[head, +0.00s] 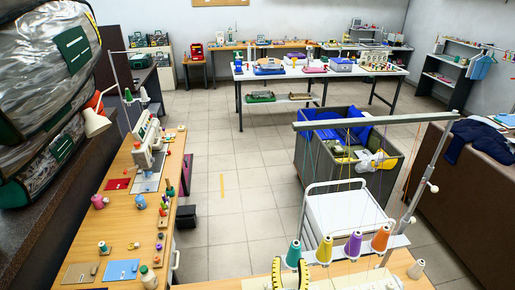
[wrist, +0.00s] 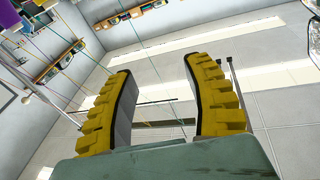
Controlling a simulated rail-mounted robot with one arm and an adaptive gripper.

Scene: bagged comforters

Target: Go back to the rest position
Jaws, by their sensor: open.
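My gripper (wrist: 158,65) is open in the wrist view, its two yellow ridged fingers wide apart with nothing between them. In the head view its yellow-and-black fingers (head: 290,266) show at the bottom edge, in front of the thread cones. The bagged comforters, clear bags with dark green trim and labels, are stacked at the far left of the head view: a large upper bag (head: 40,75) and a lower one (head: 45,160). They are well apart from my gripper. A shiny edge at the wrist view's upper right is too cut off to name.
A thread stand with a horizontal bar (head: 375,119) and colored cones stands close by my gripper, thin threads running up. A wooden sewing table (head: 125,215) is at left, a grey bin (head: 380,185) and a white cart (head: 345,210) at right. Open tiled floor (head: 222,160) lies between.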

